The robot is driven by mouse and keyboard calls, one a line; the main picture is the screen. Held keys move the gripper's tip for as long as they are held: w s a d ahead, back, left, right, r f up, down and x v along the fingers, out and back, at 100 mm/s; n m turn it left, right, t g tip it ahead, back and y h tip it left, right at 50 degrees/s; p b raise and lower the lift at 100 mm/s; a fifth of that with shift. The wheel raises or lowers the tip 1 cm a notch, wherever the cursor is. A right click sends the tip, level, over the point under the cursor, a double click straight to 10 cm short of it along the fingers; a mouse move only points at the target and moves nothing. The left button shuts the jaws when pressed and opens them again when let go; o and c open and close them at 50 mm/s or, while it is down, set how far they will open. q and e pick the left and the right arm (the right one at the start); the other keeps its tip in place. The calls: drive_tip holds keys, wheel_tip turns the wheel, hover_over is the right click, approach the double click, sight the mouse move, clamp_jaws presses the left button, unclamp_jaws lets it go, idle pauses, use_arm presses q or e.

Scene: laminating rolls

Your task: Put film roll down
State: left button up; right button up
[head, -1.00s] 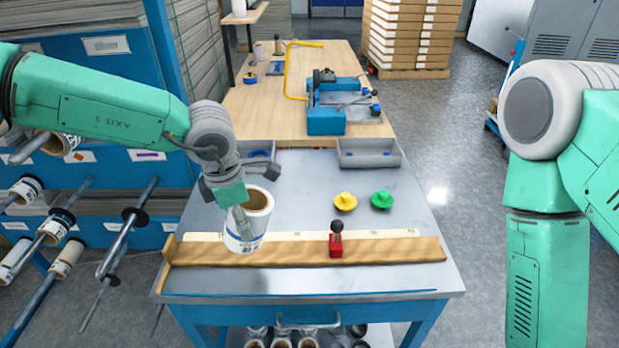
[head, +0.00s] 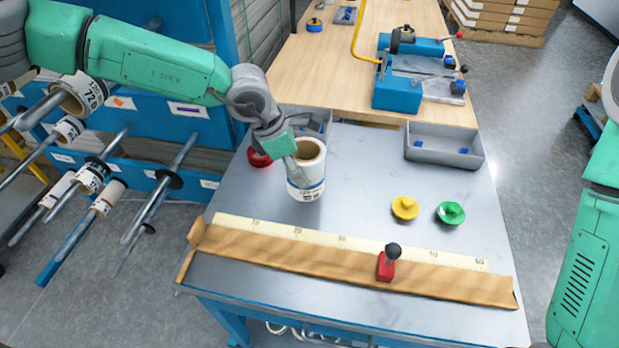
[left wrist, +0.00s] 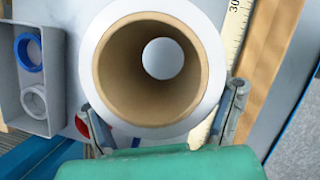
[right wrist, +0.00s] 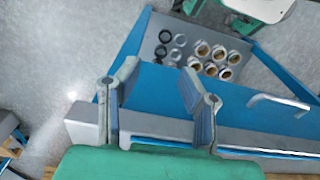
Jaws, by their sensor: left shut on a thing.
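The film roll (head: 307,178) is a white roll with a brown cardboard core and printed marks low on its side. It stands upright at the left rear of the grey metal table (head: 350,170); I cannot tell whether its base touches the top. My left gripper (head: 297,160) is shut on the roll from its left side. In the left wrist view the roll (left wrist: 205,60) shows its open core between the two fingers (left wrist: 163,112). My right gripper (right wrist: 160,88) is open and empty, over the table's blue front edge in the right wrist view.
A wooden rail with a ruler (head: 340,262) and a red stop (head: 387,264) crosses the front. Yellow (head: 405,207) and green (head: 450,213) knobs stand right of the roll. Grey bins (head: 445,147) line the back; a red piece (head: 259,158) lies left. The middle is clear.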

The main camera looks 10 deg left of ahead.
use_arm(q)
wheel_tip(320, 180, down, 4)
drive_tip(key=shift+w+d+f, duration=0.1)
drive_tip(key=shift+d+f, duration=0.15)
drive_tip(key=shift+d, duration=0.3)
drive_tip(key=o, duration=1.5)
drive_tip(key=shift+d, duration=0.1)
drive_tip(key=shift+o, duration=0.2)
drive_tip(key=shift+a, duration=0.85)
drive_tip(key=v, duration=1.1)
drive_tip(key=shift+r+p, duration=0.3)
drive_tip(key=shift+r, duration=0.1)
